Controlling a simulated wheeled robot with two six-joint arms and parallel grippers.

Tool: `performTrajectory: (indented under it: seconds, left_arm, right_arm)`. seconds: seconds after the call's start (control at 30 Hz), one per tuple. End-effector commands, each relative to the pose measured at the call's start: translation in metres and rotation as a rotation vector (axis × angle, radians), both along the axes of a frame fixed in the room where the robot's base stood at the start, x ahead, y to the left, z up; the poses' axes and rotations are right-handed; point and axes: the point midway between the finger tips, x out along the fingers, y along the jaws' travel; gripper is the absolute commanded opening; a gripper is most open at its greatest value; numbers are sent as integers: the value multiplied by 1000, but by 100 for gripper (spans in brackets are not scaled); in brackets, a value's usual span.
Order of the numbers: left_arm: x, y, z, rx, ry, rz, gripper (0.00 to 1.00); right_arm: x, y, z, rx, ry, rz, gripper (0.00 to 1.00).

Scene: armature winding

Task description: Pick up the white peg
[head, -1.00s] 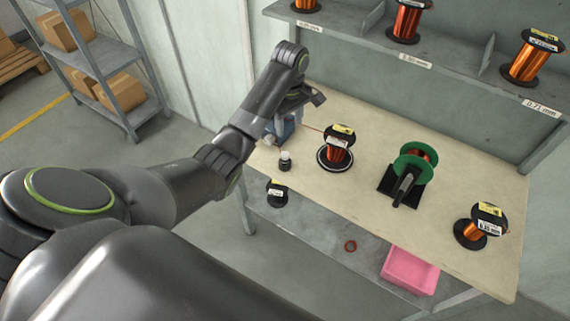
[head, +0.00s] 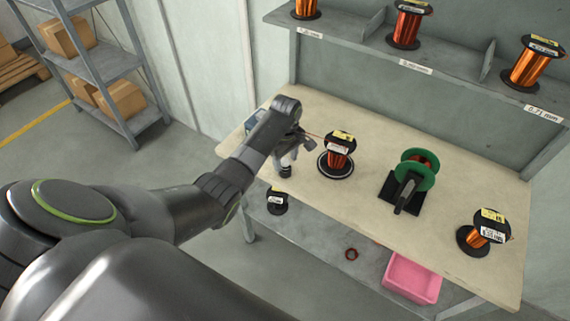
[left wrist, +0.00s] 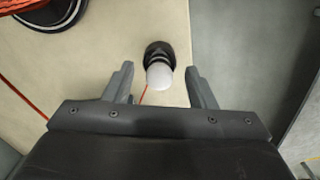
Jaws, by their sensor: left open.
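The white peg (left wrist: 159,76) shows in the left wrist view as a rounded white top on a dark base (left wrist: 159,52). It stands near the edge of the bench. My left gripper (left wrist: 160,80) is open, with one finger on either side of the peg's line and the peg showing between and a little beyond the fingertips. In the head view my left gripper (head: 287,160) is above the peg's spot and mostly hides the peg. The right gripper is not in view.
On the bench (head: 330,215), a copper wire spool (head: 338,158) stands just right of my left gripper, with a red wire running from it. A green winder (head: 412,172) and another spool (head: 484,236) stand farther right. A pink bin (head: 411,280) sits on the lower shelf.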

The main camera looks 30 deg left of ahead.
Motion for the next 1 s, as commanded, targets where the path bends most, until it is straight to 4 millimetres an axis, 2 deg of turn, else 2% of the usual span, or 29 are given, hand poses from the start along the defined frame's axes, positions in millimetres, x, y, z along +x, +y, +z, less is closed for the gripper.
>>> performTrajectory:
  seconds: [0.1, 0.3, 0.7, 0.9, 1.0]
  left_arm:
    - [0, 0, -7, 0, 1, 0, 51]
    - [0, 0, -7, 1, 0, -1, 51]
    - [0, 0, -7, 1, -1, 0, 0]
    - [0, 0, -6, 2, -2, 0, 0]
    - [1, 0, 1, 1, -5, -1, 0]
  right_arm:
    - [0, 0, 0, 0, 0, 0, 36]
    - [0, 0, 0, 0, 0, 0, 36]
    - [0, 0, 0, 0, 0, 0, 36]
    - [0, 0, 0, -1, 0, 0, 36]
    - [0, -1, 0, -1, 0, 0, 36]
